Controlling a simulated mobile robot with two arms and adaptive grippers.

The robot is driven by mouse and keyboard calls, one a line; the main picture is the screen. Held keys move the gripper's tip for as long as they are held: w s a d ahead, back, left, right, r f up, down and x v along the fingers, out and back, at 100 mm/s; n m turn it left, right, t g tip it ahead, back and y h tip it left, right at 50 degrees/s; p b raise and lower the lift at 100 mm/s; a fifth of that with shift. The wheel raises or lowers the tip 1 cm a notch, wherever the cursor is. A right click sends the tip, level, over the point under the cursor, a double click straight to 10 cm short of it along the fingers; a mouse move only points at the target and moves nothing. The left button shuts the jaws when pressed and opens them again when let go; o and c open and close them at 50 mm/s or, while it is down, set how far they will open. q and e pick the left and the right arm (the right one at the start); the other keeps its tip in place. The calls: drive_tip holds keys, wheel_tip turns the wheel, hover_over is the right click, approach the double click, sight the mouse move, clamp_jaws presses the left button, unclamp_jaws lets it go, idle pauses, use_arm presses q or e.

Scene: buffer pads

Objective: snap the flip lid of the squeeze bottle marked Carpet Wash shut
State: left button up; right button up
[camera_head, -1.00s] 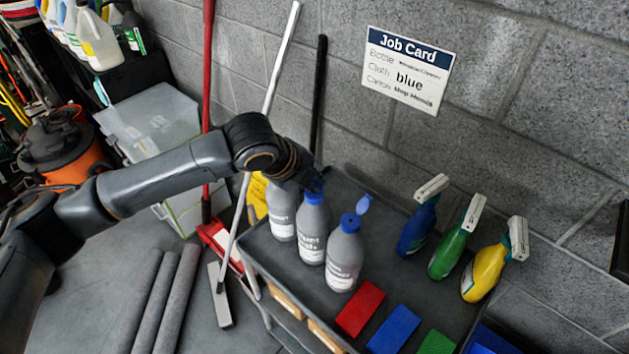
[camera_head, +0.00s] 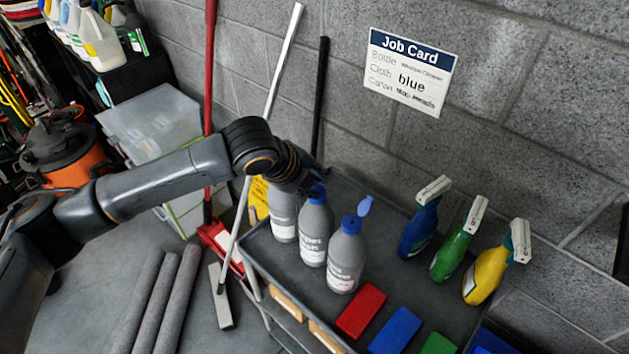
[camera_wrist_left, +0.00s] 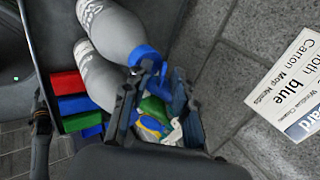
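Three grey squeeze bottles with blue caps stand in a row on the cart; their labels are too blurred to tell which is Carpet Wash. The right bottle (camera_head: 346,262) has its blue flip lid (camera_head: 365,205) standing open. The middle bottle (camera_head: 315,236) has a blue cap. The left bottle (camera_head: 283,215) has its top hidden behind my gripper. My left gripper (camera_head: 309,184) is over the left and middle bottles. In the left wrist view, its dark fingers (camera_wrist_left: 155,100) are apart, near a blue cap (camera_wrist_left: 143,54); contact is unclear. My right gripper is out of view.
Blue, green and yellow spray bottles (camera_head: 487,275) stand at the right of the dark cart tray (camera_head: 268,248). Red, blue and green cloths (camera_head: 361,310) lie in front. Mop and broom handles lean on the wall behind my arm. A job card (camera_head: 410,72) hangs above.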

use_arm(q)
drive_tip(key=v, duration=0.8)
